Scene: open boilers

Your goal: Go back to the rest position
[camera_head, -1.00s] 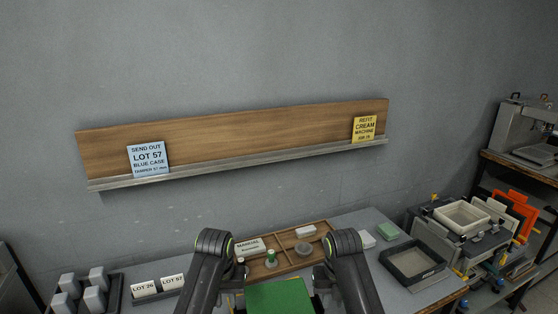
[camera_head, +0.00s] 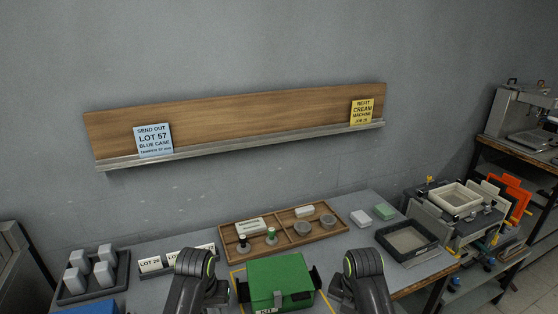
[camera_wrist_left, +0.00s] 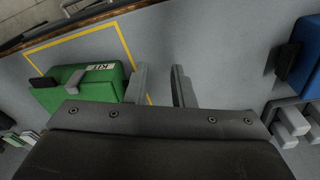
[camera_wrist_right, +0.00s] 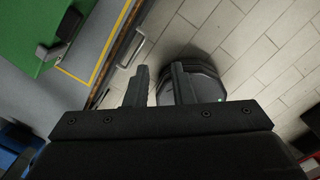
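My left arm stands at the lower middle of the head view, left of a green case (camera_head: 280,280) marked KIT, and my right arm stands to its right. In the left wrist view my left gripper (camera_wrist_left: 160,85) has its fingers apart with nothing between them; the green case (camera_wrist_left: 85,85) lies left of them. In the right wrist view my right gripper (camera_wrist_right: 160,85) has its fingers apart and empty, over the floor beyond the table edge. The green case (camera_wrist_right: 40,35) shows at the upper left there. The fingertips are hidden in the head view.
A wooden divided tray (camera_head: 285,234) lies behind the case. A dark bin (camera_head: 408,240) stands at the right, and a rack of grey blocks (camera_head: 93,277) at the left. A blue case (camera_wrist_left: 308,50) shows in the left wrist view. Lot cards (camera_head: 150,264) stand left of the tray.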

